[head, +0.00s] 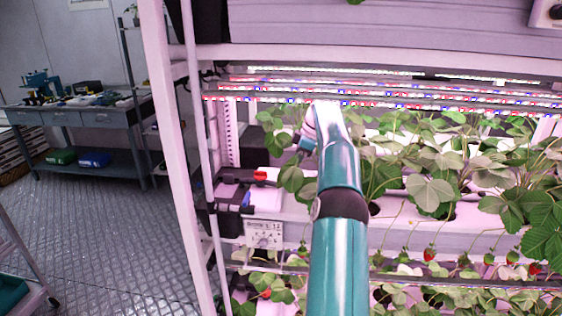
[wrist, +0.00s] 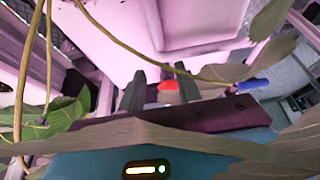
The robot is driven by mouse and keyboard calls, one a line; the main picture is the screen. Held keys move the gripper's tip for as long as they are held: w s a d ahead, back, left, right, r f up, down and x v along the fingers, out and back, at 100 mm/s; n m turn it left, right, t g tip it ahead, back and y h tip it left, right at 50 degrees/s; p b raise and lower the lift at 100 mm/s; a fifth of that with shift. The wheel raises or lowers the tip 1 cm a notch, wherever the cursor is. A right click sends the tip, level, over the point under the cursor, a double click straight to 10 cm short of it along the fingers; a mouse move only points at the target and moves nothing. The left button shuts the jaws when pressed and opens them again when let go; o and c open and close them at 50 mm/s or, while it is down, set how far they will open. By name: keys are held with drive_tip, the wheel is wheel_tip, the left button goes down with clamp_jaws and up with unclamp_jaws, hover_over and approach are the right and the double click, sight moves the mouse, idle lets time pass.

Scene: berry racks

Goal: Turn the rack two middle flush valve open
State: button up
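A red valve handle (head: 260,175) sits on the dark fittings at the left end of the rack's middle tier. A blue handle (head: 246,199) is just below it. In the wrist view the red handle (wrist: 168,86) shows between and beyond my two dark fingers, and the blue handle (wrist: 252,85) is to the right. My gripper (wrist: 160,84) is open, with the fingers apart and nothing seen held. Whether the fingers touch the red handle I cannot tell.
Strawberry plants (head: 435,170) fill the tier right of my arm, and stems and leaves (wrist: 200,140) cross close before the wrist camera. A white rack post (head: 172,150) stands left of the valves. A small label plate (head: 263,234) is below. Open floor (head: 90,230) lies left.

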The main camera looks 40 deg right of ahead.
drive_tip(key=shift+s+d, duration=0.6)
drive_tip(key=shift+s, duration=0.2)
